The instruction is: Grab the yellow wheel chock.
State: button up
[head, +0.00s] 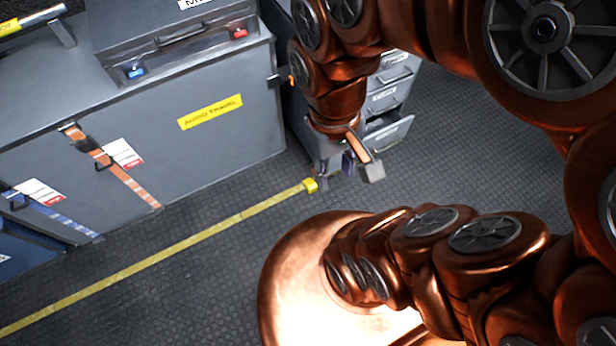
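A small yellow block (311,185), which looks like the yellow wheel chock, sits on the dark floor at the end of the yellow floor line, near the corner of the grey cabinet. My gripper (348,172) points down just to the right of it in the head view. Its fingers are spread apart, with nothing visible between them. The gripper looks apart from the block, but its height above the floor is hard to judge. No close view shows the fingertips.
A grey cabinet (230,145) with orange and blue straps fills the left. A drawer unit (392,100) with a drawer pulled out (388,135) stands behind my gripper. A yellow line (150,262) runs along the floor. The floor left of my base is clear.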

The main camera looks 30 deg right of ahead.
aim_at(311, 186)
jog(key=z, duration=1.9)
jog(key=k, duration=0.95)
jog(key=u, duration=1.9)
jog(key=i, duration=0.5)
jog(key=u, duration=0.05)
